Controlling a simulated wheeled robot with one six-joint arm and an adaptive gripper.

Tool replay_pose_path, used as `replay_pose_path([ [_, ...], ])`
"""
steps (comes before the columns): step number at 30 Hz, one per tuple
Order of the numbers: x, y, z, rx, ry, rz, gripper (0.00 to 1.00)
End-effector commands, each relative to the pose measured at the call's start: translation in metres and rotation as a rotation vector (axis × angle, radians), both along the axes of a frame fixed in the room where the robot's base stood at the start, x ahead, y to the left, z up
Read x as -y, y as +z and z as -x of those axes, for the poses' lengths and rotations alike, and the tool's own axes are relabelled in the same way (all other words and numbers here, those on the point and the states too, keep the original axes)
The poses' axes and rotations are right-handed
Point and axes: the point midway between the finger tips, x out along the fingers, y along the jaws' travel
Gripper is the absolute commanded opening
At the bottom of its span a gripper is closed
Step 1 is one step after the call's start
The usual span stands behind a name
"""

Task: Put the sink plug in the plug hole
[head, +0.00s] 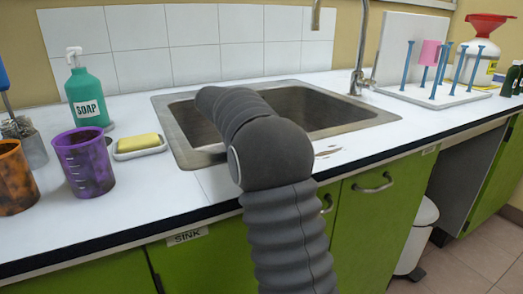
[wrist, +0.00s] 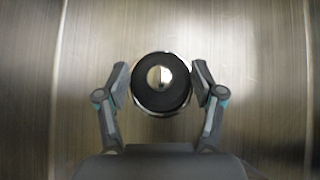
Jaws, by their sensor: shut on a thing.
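The sink plug (wrist: 145,91) is a round black disc with a shiny metal middle, between my fingers in the wrist view. My gripper (wrist: 160,88) is shut on it, one finger on each side. A bright metal ring, the rim of the plug hole (wrist: 163,114), shows around the plug's edge, so the plug lines up closely with the hole. I cannot tell whether the plug is in the hole or just above it. In the head view my arm reaches into the steel sink (head: 178,142) and hides my gripper, the plug and the hole.
The sink walls stand around my gripper. A tap (head: 358,60) rises behind the sink at right. Left of it are a yellow sponge on a dish (head: 141,153), a soap bottle (head: 84,95) and a purple beaker (head: 83,165). A peg rack (head: 430,94) stands at right.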

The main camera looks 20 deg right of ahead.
Motion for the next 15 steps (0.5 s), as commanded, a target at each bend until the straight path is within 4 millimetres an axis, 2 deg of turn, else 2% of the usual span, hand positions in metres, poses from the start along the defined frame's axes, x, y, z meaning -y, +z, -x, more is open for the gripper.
replay_pose_path([
  [1, 0.0, -0.01, 0.0, -0.004, 0.001, 0.0, 0.28],
  [4, 0.0, -0.02, 0.0, -0.001, 0.0, 0.001, 0.28],
  [15, 0.0, -0.023, 0.0, -0.001, 0.001, 0.0, 0.28],
])
